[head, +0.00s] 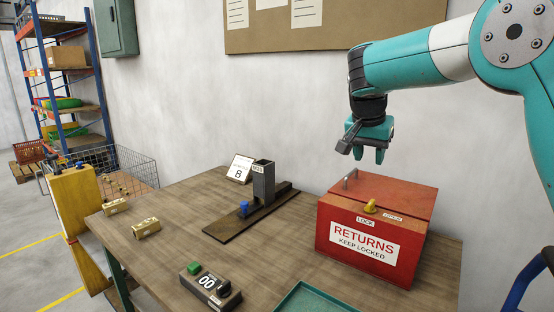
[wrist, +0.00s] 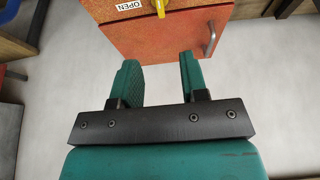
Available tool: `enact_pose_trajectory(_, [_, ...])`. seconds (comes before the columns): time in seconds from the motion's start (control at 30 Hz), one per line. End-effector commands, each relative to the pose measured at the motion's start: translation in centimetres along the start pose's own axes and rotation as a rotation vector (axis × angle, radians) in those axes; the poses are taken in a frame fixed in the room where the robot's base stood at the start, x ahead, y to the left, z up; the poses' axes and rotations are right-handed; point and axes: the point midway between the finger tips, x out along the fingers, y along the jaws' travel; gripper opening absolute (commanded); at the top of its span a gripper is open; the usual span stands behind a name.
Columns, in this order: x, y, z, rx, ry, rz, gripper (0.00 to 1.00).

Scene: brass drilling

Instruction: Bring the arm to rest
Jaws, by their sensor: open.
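My gripper (head: 369,152) hangs from my teal arm above the back of the red returns box, apart from it. Its jaws point down, are apart and hold nothing. In the wrist view my gripper (wrist: 160,75) shows two teal fingers with a gap between them. The red returns box (head: 330,235) stands at the right of the table with its lid down. A yellow latch (head: 370,206) on its top sits between the LOCK and OPEN labels. A metal handle (head: 350,178) is on the lid, and it also shows in the wrist view (wrist: 210,40).
The wooden table (head: 185,215) holds a dark fixture (head: 263,185) with a blue knob, a sign marked B (head: 240,168), brass blocks (head: 146,228) at the left and a counter box (head: 210,287) in front. A green tray (head: 315,300) lies at the front edge. Wall behind.

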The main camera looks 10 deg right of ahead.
Motion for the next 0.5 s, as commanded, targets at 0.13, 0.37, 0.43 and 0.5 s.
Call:
enact_pose_trajectory(0.13, [-1.6, 0.7, 3.8, -0.205, -0.035, -0.061, 0.40])
enact_pose_trajectory(0.37, [-4.7, 4.6, 17.1, -0.739, -0.155, -0.279, 0.40])
enact_pose_trajectory(0.43, [-5.5, 6.5, 21.8, -0.886, -0.197, -0.361, 0.40])
enact_pose_trajectory(0.5, [-6.1, 8.3, 26.0, -1.010, -0.236, -0.439, 0.40])
